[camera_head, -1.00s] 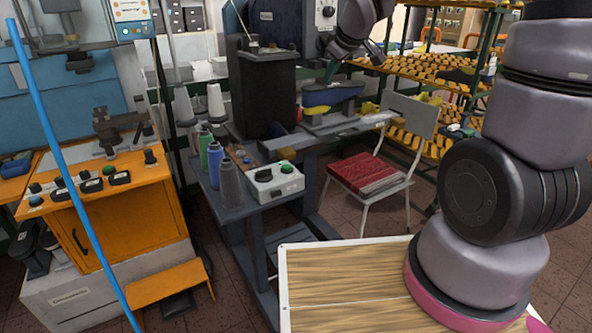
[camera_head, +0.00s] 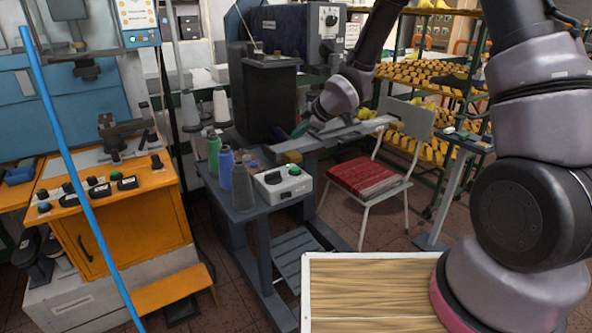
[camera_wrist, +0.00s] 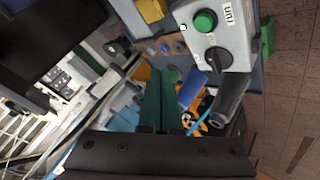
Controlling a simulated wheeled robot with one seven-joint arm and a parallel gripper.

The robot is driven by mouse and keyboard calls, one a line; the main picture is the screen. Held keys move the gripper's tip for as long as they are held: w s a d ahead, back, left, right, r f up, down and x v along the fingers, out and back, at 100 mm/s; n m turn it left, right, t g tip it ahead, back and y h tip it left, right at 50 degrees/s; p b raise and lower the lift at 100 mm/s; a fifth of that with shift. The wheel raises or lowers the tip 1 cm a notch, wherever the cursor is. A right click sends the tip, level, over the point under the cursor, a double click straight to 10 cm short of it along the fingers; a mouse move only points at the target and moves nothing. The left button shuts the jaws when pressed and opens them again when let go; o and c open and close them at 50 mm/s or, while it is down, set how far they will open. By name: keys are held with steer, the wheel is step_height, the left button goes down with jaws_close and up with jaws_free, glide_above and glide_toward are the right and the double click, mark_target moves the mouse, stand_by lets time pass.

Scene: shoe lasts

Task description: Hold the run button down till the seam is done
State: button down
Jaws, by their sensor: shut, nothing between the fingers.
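The pale grey control box (camera_head: 270,190) stands on the dark side table in front of the sewing machine. The green run button (camera_head: 294,171) is on its top, and it also shows in the wrist view (camera_wrist: 205,20), with a black knob (camera_wrist: 217,60) beside it and a "run" label. My gripper (camera_head: 300,130) is behind and above the box in the head view, mostly hidden by my wrist. In the wrist view its dark green fingers (camera_wrist: 161,74) are together and empty, pointing beside the box, apart from the button. The sewing work is hidden behind my arm.
Green, blue and grey bottles (camera_head: 225,167) stand left of the box, close to it. Thread cones (camera_head: 221,106) stand behind them. A chair with a red seat (camera_head: 368,178) is to the right. The orange cabinet (camera_head: 130,230) and a blue pole (camera_head: 80,180) are at left.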

mark_target(298, 170)
steer(key=shift+f, duration=4.4)
steer(key=shift+f, duration=0.4)
